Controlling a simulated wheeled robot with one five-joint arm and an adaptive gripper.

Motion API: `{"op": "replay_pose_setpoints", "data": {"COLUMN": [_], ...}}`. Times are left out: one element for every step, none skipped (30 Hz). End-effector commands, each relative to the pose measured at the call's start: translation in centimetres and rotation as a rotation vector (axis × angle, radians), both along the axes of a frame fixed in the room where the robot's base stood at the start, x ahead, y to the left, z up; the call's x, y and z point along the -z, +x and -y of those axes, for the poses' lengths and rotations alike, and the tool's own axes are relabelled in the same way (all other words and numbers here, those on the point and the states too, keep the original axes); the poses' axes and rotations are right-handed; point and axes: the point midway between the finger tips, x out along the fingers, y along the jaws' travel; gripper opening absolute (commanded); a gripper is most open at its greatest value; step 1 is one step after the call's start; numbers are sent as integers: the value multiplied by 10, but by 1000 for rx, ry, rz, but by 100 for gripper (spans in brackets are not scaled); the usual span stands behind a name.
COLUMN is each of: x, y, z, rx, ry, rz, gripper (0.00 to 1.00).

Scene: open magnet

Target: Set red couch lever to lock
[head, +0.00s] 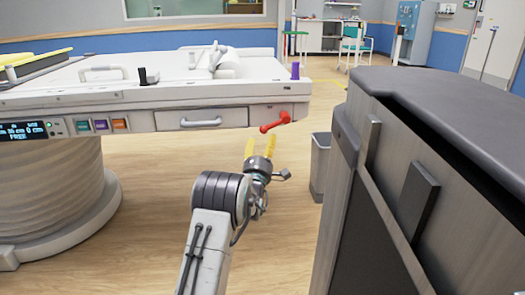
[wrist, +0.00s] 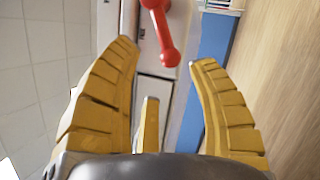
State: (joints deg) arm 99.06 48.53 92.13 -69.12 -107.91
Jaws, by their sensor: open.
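The red couch lever (head: 275,122) is mounted near the right end of the couch's front side (head: 200,119). In the head view it slants up to the right. In the wrist view the red lever (wrist: 162,35) shows at the top, just beyond and between the fingertips. My gripper (head: 262,147) has yellow fingers and is just below and to the left of the lever, pointing up toward it. In the wrist view its fingers (wrist: 165,55) are spread wide with nothing between them. The couch's small display (head: 22,131) reads FREE.
A grey cabinet (head: 430,150) stands close on the right. A grey bin (head: 320,165) stands beyond my gripper, near the cabinet. A drawer handle (head: 201,122) and coloured buttons (head: 101,125) are on the couch front. A purple peg (head: 295,71) stands above the lever. Floor is free below the couch end.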

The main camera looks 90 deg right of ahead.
Motion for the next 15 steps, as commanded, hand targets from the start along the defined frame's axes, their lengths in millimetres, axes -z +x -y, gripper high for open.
{"op": "replay_pose_setpoints", "data": {"x": [2, 2, 3, 4, 4, 5, 6, 6, 7, 7, 7, 7, 7, 7, 7], "y": [1, 1, 2, 2, 2, 3, 3, 3, 3, 3, 3, 4, 4, 4, 4], "z": [-5, -7, -10, -12, -13, -16, -17, -18, -20, -21, -21, -22, -23, -23, -23], "rx": [0, 0, 0, 0, 0, 0, 0, 0, 0, 0, 0, 0, 0, 0, 0], "ry": [2, 1, 1, 1, 0, 0, 0, 0, 0, 0, 0, 0, -1, -1, -1], "rz": [0, 0, 0, 0, 0, 0, 0, 0, 0, 0, 0, 0, 0, 0, 0], "gripper": [54, 54, 54, 54, 54, 54, 54, 54, 54, 54, 54, 54, 54, 54, 54]}}
